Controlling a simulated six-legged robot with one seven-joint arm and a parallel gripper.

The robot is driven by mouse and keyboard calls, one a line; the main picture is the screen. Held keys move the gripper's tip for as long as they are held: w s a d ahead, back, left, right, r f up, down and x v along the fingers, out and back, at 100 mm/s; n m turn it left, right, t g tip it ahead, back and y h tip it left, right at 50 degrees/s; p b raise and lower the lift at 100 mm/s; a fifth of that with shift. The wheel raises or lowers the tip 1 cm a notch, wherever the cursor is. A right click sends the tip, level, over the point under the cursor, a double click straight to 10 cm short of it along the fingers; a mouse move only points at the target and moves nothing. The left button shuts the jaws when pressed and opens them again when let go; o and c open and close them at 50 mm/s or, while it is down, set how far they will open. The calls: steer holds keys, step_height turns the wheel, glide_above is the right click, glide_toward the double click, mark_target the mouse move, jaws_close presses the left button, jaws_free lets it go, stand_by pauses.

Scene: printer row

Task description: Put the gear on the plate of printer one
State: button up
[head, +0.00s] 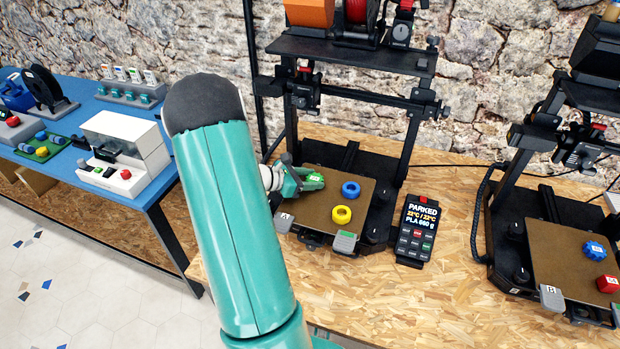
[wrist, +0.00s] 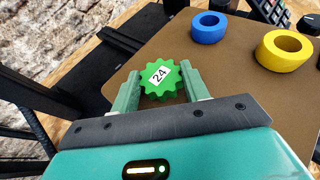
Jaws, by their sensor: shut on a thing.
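The green gear (wrist: 160,80), with a white label reading 24, is between the two fingers of my gripper (wrist: 158,90) in the wrist view. My gripper is shut on it. In the head view the green gear (head: 315,180) shows at the fingertips, over the left back part of the brown plate (head: 318,207) of the printer tagged A. I cannot tell whether the gear touches the plate. A blue ring (head: 351,189) and a yellow ring (head: 341,214) lie on that plate, to the right of the gear.
A second printer, tagged B, stands at the right; its plate (head: 555,260) carries a blue gear (head: 595,251) and a red block (head: 607,284). A keypad display (head: 418,222) reading PARKED sits between the printers. The printer frame (head: 392,140) rises around the plate. A blue table (head: 85,95) stands left.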

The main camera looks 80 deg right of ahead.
steer(key=o, duration=1)
steer(key=shift+c, duration=0.2)
steer(key=shift+r, duration=0.15)
steer(key=v, duration=1.2)
